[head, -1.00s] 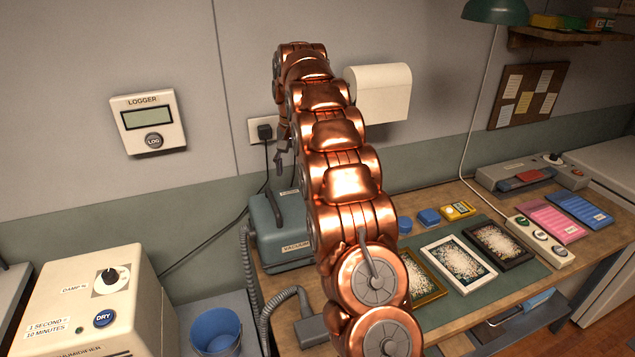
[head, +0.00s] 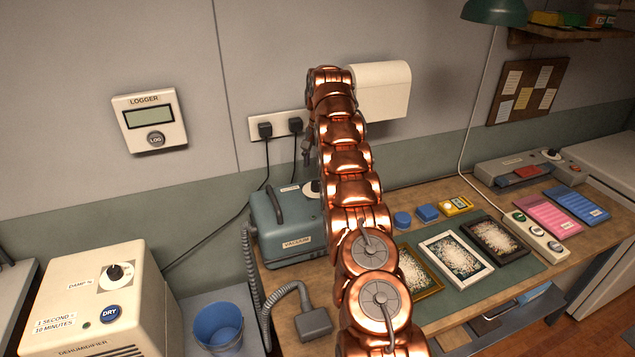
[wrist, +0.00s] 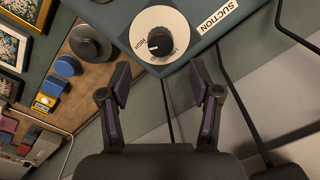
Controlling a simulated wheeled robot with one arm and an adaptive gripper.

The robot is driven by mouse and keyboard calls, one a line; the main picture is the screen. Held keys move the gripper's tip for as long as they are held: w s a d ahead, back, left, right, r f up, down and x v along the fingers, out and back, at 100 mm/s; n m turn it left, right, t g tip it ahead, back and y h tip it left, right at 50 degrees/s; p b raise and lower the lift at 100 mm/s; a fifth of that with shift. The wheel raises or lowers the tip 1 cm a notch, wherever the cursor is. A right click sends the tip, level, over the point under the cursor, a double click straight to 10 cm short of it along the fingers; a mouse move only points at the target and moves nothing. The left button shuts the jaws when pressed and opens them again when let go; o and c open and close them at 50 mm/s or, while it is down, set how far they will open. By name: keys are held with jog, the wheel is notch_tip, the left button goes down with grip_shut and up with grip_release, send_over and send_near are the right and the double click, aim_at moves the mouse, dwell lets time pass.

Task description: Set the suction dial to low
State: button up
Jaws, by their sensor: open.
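The suction dial is a black knob (wrist: 159,42) on a round white plate (wrist: 150,22) in the wrist view, beside a "SUCTION" label (wrist: 213,15). "HIGH" is readable on the plate; the knob's exact setting is hard to read. The dial is on the teal vacuum (head: 283,225), left of centre on the bench in the head view, where my arm partly hides the plate (head: 312,188). My gripper (wrist: 160,80) is open and empty. In the wrist view its two fingers point toward the dial from below, apart from the knob.
Two plugs (head: 265,130) with cords are in the wall socket behind the vacuum. A grey hose (head: 250,275) runs down its left side. Blue tubs (head: 427,213) and framed pictures (head: 457,262) are to the right. A dehumidifier (head: 90,300) stands at the front left.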

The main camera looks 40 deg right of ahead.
aim_at(317, 183)
notch_tip(317, 183, down, 2)
jog(key=shift+f+b, duration=0.2)
jog(key=shift+b, duration=0.5)
jog(key=shift+p, duration=0.4)
jog(key=shift+w+a+f+p, duration=0.1)
jog(key=shift+f+p, duration=0.3)
jog(key=shift+f, duration=0.8)
jog(key=shift+a+f+p, duration=0.1)
jog(key=shift+f+p, duration=0.3)
jog(key=shift+f, duration=0.8)
jog(key=shift+d, duration=0.1)
jog(key=shift+c, duration=0.3)
jog(key=c, duration=1.1)
